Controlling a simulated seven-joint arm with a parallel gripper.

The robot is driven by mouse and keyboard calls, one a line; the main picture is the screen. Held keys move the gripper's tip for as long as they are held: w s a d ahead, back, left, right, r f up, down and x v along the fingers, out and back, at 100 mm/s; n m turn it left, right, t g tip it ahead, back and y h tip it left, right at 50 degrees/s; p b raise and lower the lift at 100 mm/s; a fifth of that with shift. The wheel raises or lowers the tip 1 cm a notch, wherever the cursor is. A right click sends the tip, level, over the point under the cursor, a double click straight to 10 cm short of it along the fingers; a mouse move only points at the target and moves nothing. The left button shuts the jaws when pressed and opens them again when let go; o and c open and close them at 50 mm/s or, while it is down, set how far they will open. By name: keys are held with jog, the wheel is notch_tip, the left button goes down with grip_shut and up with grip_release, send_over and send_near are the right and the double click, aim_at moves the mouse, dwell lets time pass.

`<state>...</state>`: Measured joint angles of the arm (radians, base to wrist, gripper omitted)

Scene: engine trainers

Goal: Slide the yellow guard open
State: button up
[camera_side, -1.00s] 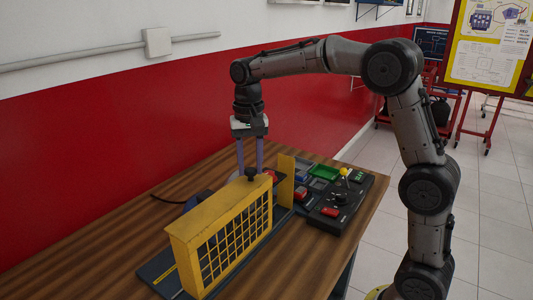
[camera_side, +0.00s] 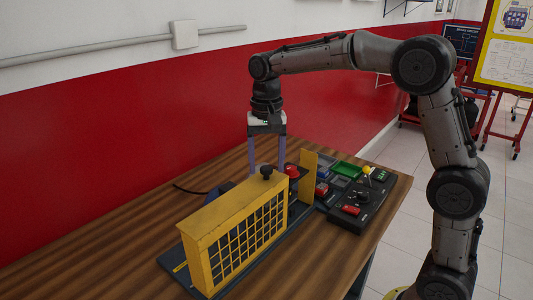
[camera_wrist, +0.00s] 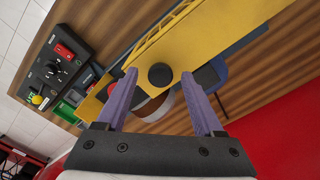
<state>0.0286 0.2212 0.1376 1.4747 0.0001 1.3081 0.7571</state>
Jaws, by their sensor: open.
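The yellow guard (camera_side: 228,222) is a box-like cover with a barred front, standing on a dark rail (camera_side: 172,262) on the table. A black knob (camera_side: 266,172) sits on its top near its right end. The guard covers most of the rail, with a gap between its right end and an upright yellow plate (camera_side: 308,176). My gripper (camera_side: 268,160) is open over that end. In the wrist view the knob (camera_wrist: 160,76) lies between my spread fingers (camera_wrist: 159,74), with a space on each side. The fingertips' height against the knob is hard to tell.
A red button (camera_side: 292,170) shows in the gap. A black control panel (camera_side: 362,198) with switches and a yellow knob stands right of the rail, beside a green tray (camera_side: 347,169). The wooden table (camera_side: 110,235) is bare at the left. A red and white wall is behind.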

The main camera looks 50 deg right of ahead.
notch_tip(320, 180, up, 14)
jog(key=shift+f, duration=0.15)
dwell(0.3)
dwell(0.4)
jog(key=s+r+n+t, duration=0.1)
jog(key=s+r, duration=0.1)
jog(key=s, duration=0.6)
jog(key=s+r+t, duration=0.1)
jog(key=s+r, duration=0.1)
jog(key=s, duration=0.5)
jog(key=s+f+n+t, duration=0.1)
jog(key=s+f+n, duration=0.3)
jog(key=f, duration=0.5)
jog(key=s+a+f+n+t, duration=0.1)
jog(key=s+f+n, duration=0.3)
jog(key=f, duration=0.5)
jog(key=s+t, duration=0.1)
jog(key=s, duration=0.1)
jog(key=shift+s+t, duration=0.3)
